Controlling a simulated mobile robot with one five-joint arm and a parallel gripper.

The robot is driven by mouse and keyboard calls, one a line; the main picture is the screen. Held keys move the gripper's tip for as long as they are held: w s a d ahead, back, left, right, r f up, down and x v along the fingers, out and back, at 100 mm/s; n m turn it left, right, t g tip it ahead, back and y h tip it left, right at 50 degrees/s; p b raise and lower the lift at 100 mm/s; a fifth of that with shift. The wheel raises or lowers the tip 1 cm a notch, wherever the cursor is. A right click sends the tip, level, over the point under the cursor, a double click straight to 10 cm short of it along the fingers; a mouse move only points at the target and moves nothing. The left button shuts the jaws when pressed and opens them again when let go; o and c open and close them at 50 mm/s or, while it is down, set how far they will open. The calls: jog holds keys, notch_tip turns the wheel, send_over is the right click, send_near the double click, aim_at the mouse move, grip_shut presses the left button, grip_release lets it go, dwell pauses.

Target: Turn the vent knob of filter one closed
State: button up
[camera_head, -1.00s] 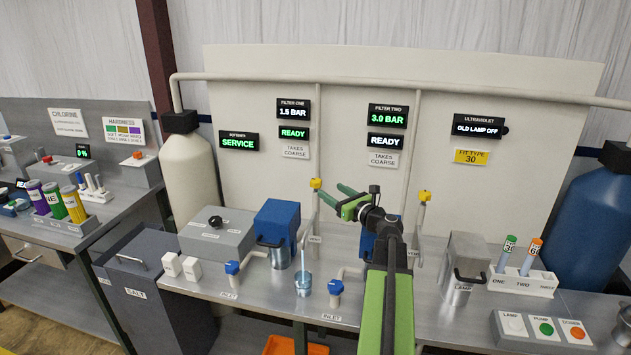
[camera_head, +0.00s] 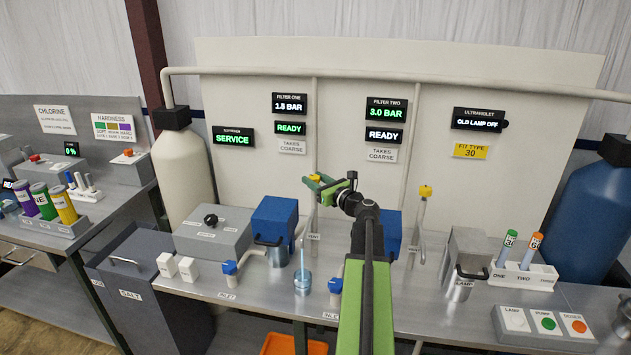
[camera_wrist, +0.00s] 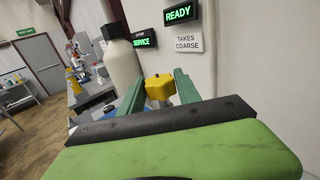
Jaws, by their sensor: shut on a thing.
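The yellow vent knob of filter one (camera_head: 312,180) sits on top of a thin upright pipe below the filter one display (camera_head: 289,104). My gripper (camera_head: 318,186) is at the knob, with its green fingers on either side of it. In the wrist view the yellow knob (camera_wrist: 159,88) shows between the two green fingertips, and the gripper (camera_wrist: 158,90) is shut on it. The filter one display is hard to read, near 1.5 BAR, and the green READY display (camera_head: 290,128) is below it. The second yellow vent knob (camera_head: 425,191) stands to the right, apart from my gripper.
Blue filter housings (camera_head: 275,221) stand on the steel bench, partly hidden on the right by my arm. Blue inlet knobs (camera_head: 230,267) and a blue cup (camera_head: 302,283) with a thin stream above it are in front. The back panel (camera_head: 450,80) stands close behind the pipes.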

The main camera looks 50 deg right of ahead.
jog(key=shift+s+a, duration=0.1)
grip_shut()
jog(key=shift+h, duration=0.3)
jog(key=m+h, duration=0.2)
jog(key=shift+a+g+h, duration=0.15)
jog(key=shift+g+h, duration=0.15)
jog(key=shift+g, duration=0.1)
jog(key=m+g+h, duration=0.1)
jog(key=m+h, duration=0.1)
jog(key=h, duration=0.1)
jog(key=shift+m+g+h, duration=0.4)
jog(key=m+g+h, duration=0.4)
jog(key=h, duration=0.1)
jog(key=shift+w+g, duration=0.25)
jog(key=shift+g, duration=0.05)
jog(key=shift+m+g+h, duration=1.1)
jog(key=shift+m+g, duration=0.6)
jog(key=shift+g, duration=0.4)
jog(key=shift+s, duration=0.15)
